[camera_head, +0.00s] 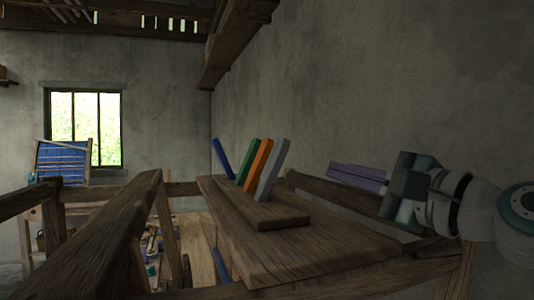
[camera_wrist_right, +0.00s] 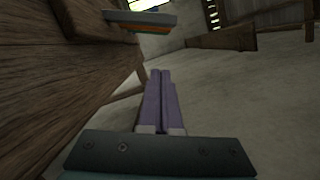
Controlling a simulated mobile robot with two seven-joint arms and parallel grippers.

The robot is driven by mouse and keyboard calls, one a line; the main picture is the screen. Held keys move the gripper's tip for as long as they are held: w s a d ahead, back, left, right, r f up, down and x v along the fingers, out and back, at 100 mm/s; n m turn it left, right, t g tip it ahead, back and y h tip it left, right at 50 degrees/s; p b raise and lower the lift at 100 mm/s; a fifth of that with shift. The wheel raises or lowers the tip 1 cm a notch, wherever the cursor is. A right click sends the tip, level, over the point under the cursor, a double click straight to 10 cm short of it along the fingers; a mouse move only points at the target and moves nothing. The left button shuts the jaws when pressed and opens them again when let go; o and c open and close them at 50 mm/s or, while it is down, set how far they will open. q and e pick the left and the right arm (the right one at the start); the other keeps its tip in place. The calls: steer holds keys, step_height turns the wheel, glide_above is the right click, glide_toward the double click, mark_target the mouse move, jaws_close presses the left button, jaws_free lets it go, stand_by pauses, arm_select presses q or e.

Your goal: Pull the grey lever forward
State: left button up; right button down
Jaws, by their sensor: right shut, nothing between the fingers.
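The grey lever (camera_head: 271,169) is the nearest of a row of levers on the wooden loom top, leaning to the right. Behind it stand an orange lever (camera_head: 258,163), a green lever (camera_head: 246,160) and a blue lever (camera_head: 222,158). My right gripper (camera_head: 332,170) is to the right of the levers, apart from them, with its purple fingers pointing left. In the right wrist view its fingers (camera_wrist_right: 163,78) are together and empty. There the grey lever (camera_wrist_right: 140,18) shows at the top, left of the fingertips. My left gripper is not in view.
The lever block (camera_head: 262,217) sits on a wooden plank top (camera_head: 330,247). Loom beams (camera_head: 115,220) run at the left, and a rail (camera_head: 345,196) passes behind the gripper. A wall stands at the right. The air between gripper and levers looks clear.

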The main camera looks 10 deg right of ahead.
mark_target(271, 172)
steer(key=x, duration=0.3)
steer(key=shift+w+a, duration=0.15)
steer(key=shift+w, duration=0.1)
steer(key=a+r+p, duration=0.1)
steer(key=a+p, duration=0.2)
steer(key=shift+r, duration=0.4)
steer(key=shift+s+a, duration=0.1)
steer(key=shift+a, duration=0.35)
steer(key=shift+p, duration=0.3)
steer(key=shift+a+r+n, duration=0.15)
steer(key=shift+n, duration=0.15)
